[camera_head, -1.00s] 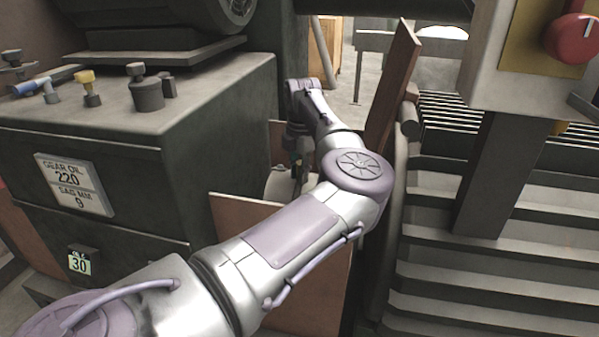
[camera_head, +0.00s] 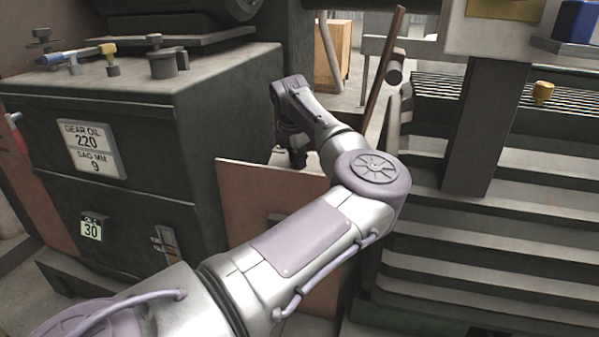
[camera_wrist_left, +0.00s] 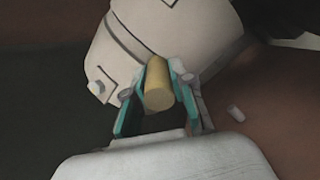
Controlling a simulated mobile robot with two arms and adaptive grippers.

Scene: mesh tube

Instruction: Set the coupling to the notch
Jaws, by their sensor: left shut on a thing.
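In the left wrist view, a pale grey, rounded coupling body (camera_wrist_left: 185,32) with a dark seam fills the upper middle. A short tan peg (camera_wrist_left: 158,98) stands out from it toward the camera. My left gripper (camera_wrist_left: 150,93) has its teal-lined fingers on either side of this peg and is shut on it. In the head view, my left gripper (camera_head: 297,157) is a small dark shape beyond the brown panel, partly hidden, and the coupling cannot be made out there. I cannot tell a notch in either view. My right gripper is not in view.
A dark machine housing (camera_head: 150,125) with a gear oil plate (camera_head: 92,148) stands at left. A brown panel (camera_head: 250,205) is behind my left forearm. An upright brown board (camera_head: 383,75) and grey slatted steps (camera_head: 480,265) are at right. A small pale pin (camera_wrist_left: 235,112) shows in the wrist view.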

